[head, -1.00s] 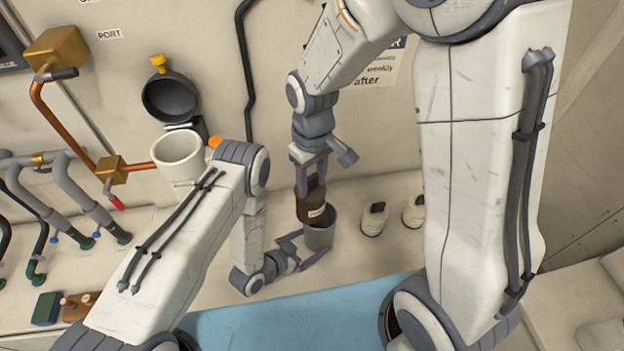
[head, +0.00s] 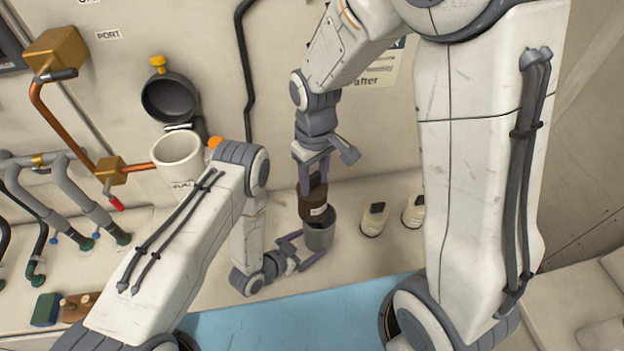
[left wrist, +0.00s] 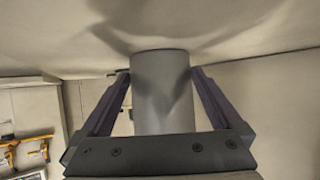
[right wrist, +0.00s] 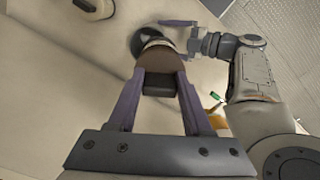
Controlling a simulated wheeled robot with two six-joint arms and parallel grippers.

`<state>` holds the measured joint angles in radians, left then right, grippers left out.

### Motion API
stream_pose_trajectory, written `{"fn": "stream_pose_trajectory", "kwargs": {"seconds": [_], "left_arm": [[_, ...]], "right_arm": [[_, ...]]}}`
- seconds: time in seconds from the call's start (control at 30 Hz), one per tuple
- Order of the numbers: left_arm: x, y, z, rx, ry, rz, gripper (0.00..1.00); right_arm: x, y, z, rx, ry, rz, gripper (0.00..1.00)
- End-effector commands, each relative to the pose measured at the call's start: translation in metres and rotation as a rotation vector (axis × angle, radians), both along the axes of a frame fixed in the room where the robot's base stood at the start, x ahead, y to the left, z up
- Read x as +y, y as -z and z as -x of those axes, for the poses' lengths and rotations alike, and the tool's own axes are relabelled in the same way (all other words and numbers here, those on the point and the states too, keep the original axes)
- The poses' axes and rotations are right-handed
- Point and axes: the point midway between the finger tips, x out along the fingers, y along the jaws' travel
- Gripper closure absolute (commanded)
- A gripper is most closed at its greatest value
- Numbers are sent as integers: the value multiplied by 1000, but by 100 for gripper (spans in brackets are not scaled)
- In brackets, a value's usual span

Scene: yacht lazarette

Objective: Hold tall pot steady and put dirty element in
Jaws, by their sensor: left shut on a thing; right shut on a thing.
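The tall grey pot (head: 319,236) stands on the pale bench, upright. My left gripper (head: 297,254) is shut around its sides; in the left wrist view one finger lies on each side of the pot (left wrist: 162,100). My right gripper (head: 312,170) is shut on the dark top of the brown dirty element (head: 313,205), holding it upright from above. The element's lower end overlaps the pot's mouth at the left of the rim; how far inside it is, I cannot tell. The right wrist view shows the element (right wrist: 162,62) in front of the pot, hiding most of the mouth.
A white cup-shaped holder (head: 178,158) and a dark round housing (head: 170,98) are on the wall at left. A blue mat (head: 300,318) is in front.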

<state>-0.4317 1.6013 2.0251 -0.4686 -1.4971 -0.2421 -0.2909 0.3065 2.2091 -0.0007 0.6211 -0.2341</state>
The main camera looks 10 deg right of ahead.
Motion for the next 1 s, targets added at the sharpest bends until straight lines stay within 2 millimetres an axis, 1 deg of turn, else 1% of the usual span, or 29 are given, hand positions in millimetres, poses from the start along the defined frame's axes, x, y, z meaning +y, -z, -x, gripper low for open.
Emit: {"fn": "stream_pose_trajectory", "kwargs": {"seconds": [0.6, 1.0], "left_arm": [[0, 0, 0, -1, 0, 1, 50], [0, 0, 0, -1, 0, 2, 50]], "right_arm": [[-21, 0, -14, 0, 2, 0, 100], [-22, 1, -14, 0, 1, 0, 100]]}}
